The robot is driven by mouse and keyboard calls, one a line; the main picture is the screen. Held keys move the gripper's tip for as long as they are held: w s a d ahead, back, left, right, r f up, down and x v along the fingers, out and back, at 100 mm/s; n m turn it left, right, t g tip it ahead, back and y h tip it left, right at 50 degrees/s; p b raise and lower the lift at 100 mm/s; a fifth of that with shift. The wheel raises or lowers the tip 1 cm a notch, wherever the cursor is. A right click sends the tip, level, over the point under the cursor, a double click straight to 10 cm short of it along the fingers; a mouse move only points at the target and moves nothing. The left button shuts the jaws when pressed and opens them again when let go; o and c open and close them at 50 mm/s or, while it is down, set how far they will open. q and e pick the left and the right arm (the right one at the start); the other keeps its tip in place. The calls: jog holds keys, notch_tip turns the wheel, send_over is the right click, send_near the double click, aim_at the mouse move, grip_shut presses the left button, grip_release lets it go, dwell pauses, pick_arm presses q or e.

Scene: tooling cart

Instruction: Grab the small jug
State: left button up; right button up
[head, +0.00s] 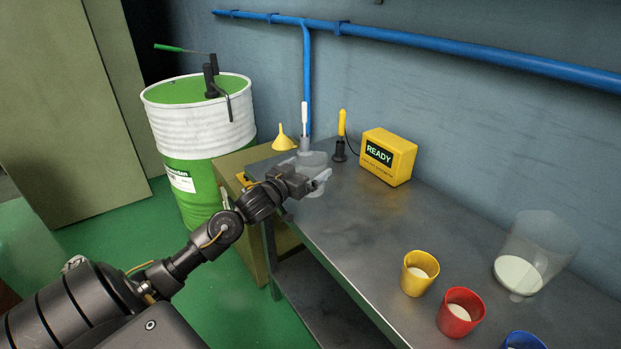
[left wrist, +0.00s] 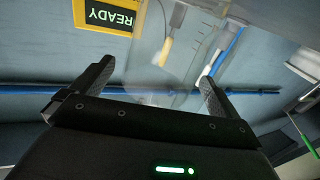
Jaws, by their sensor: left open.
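The small jug (head: 313,160) is clear and see-through. It stands on the grey metal bench top near its far left end, partly hidden behind my left gripper (head: 316,183). In the left wrist view the faint clear wall of the jug (left wrist: 178,18), with dark marks on it, shows beyond and between the two fingers of my left gripper (left wrist: 157,75). The fingers are spread, and I cannot tell whether either touches the jug. A larger clear jug (head: 518,272) with white contents stands at the right of the bench. My right gripper is not in view.
A yellow box reading READY (head: 388,157), a yellow-handled tool (head: 342,123) in a black stand and a yellow funnel (head: 284,139) are near the jug. Yellow (head: 418,273), red (head: 460,312) and blue (head: 524,341) cups stand nearer. The bench middle (head: 365,220) is clear.

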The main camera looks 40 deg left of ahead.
pick_arm(q)
jog(key=c, duration=1.1)
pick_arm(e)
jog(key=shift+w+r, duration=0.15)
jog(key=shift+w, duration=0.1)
pick_arm(q)
jog(key=shift+o, duration=0.2)
jog(key=shift+r, duration=0.15)
jog(key=shift+r, duration=0.6)
jog(key=s+a+r+p, duration=0.2)
jog(key=s+r+p, duration=0.2)
jog(key=s+r, duration=0.7)
jog(key=shift+s+r, duration=0.25)
jog(key=shift+s, duration=1.1)
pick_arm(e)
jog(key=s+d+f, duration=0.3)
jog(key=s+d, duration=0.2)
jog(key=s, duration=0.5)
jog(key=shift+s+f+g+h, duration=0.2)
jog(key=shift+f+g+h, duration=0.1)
pick_arm(q)
jog(key=shift+a, duration=0.1)
